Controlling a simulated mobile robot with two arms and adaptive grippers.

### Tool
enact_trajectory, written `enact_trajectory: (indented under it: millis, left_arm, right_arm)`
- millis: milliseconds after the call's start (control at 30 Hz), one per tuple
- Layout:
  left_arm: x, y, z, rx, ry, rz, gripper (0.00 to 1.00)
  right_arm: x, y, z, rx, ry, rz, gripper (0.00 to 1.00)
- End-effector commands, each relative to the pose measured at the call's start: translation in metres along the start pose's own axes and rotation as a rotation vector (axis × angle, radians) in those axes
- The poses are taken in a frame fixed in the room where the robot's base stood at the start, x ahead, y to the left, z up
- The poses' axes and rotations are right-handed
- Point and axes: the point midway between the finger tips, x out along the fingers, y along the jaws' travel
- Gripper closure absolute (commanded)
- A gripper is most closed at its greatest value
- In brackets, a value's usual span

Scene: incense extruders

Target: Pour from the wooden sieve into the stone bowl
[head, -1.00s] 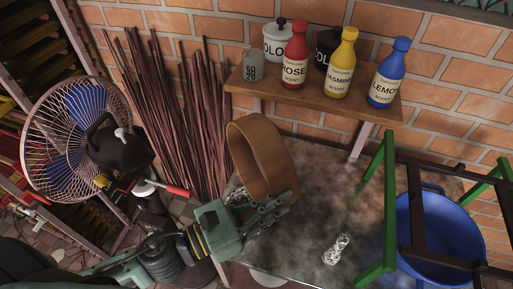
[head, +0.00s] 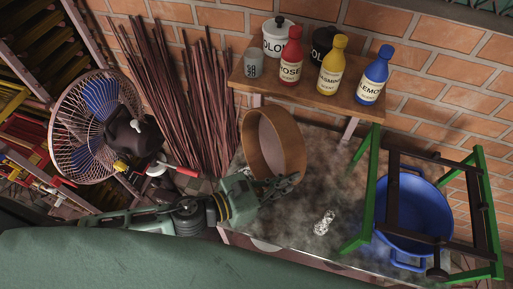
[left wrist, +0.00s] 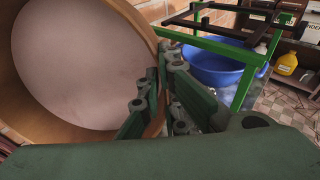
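The wooden sieve (head: 293,148) is a wide round hoop with a pale inner face, tilted on its side above the left part of the table. My left gripper (head: 283,184) is at its lower rim. In the left wrist view, the gripper's fingers (left wrist: 160,103) are closed around the rim of the sieve (left wrist: 150,38), and its pale inside shows smooth, with no loose powder that I can make out. I cannot make out the stone bowl in either view; the sieve and gripper hide part of the table. My right gripper is not in view.
The stone-grey tabletop (head: 318,182) has a small glass item (head: 324,223). A green frame (head: 369,190) and a blue tub (head: 412,205) stand right. A shelf (head: 305,97) with bottles is behind. A fan (head: 95,125) and upright sticks (head: 175,95) are left.

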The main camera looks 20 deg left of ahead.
Motion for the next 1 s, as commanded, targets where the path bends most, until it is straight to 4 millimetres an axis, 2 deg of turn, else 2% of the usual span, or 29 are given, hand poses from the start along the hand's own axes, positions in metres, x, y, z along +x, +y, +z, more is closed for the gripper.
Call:
enact_trajectory:
  millis: [100, 433, 767, 1000]
  left_arm:
    - [-0.001, 0.006, 0.001, 0.016, 0.046, 0.010, 1.00]
    - [0.010, 0.005, 0.002, 0.015, 0.152, 0.010, 1.00]
    - [0.028, 0.004, 0.008, 0.012, 0.320, 0.012, 1.00]
    - [0.032, 0.004, 0.006, 0.012, 0.387, 0.011, 1.00]
  right_arm:
    - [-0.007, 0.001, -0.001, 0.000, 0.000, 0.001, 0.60]
    - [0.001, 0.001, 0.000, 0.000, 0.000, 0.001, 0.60]
    - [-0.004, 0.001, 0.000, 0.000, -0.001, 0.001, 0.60]
    - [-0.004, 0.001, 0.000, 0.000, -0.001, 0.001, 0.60]
